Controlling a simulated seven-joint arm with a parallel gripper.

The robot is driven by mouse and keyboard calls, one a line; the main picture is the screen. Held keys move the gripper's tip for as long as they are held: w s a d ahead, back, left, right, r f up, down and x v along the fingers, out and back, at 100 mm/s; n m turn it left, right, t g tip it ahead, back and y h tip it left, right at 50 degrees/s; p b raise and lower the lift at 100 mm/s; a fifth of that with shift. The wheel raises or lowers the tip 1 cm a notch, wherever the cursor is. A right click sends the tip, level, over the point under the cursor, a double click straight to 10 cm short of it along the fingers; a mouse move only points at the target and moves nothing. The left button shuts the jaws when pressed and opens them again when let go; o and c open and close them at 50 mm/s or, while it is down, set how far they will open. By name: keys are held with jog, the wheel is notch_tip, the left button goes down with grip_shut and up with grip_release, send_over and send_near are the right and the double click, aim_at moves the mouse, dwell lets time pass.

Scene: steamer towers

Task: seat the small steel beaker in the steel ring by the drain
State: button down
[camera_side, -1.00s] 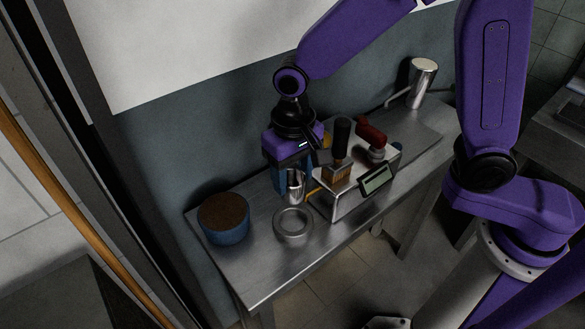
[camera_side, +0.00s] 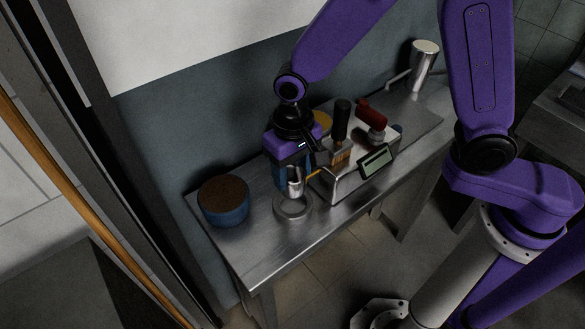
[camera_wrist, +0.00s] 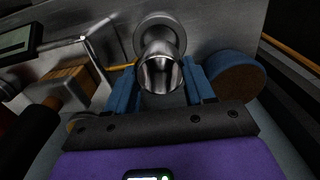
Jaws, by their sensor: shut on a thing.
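The small steel beaker (camera_side: 295,186) is upright between my gripper's fingers in the side view. It also shows in the wrist view (camera_wrist: 162,76), with its open mouth toward the camera. My gripper (camera_side: 290,180) is shut on it, with blue fingers on either side (camera_wrist: 155,85). The steel ring (camera_side: 292,213) lies on the bench at the beaker's base. In the wrist view the ring (camera_wrist: 139,35) appears beyond the beaker, whose lower end overlaps the ring's opening. I cannot tell whether the base is inside the ring or just above it.
A blue round tub with a brown top (camera_side: 223,201) stands left of the ring. A steel stand with a small display (camera_side: 377,160) and wooden-collared and red-handled tools is close on the right. A steel pitcher (camera_side: 423,62) stands farther back. The bench front is clear.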

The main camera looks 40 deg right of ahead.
aim_at(293, 174)
dwell(0.4)
jog(key=shift+f, duration=1.65)
jog(key=shift+f, duration=1.4)
dwell(1.3)
jog(key=shift+c, duration=1.6)
grip_release()
notch_tip(293, 174, up, 17)
jog(key=shift+r, duration=0.2)
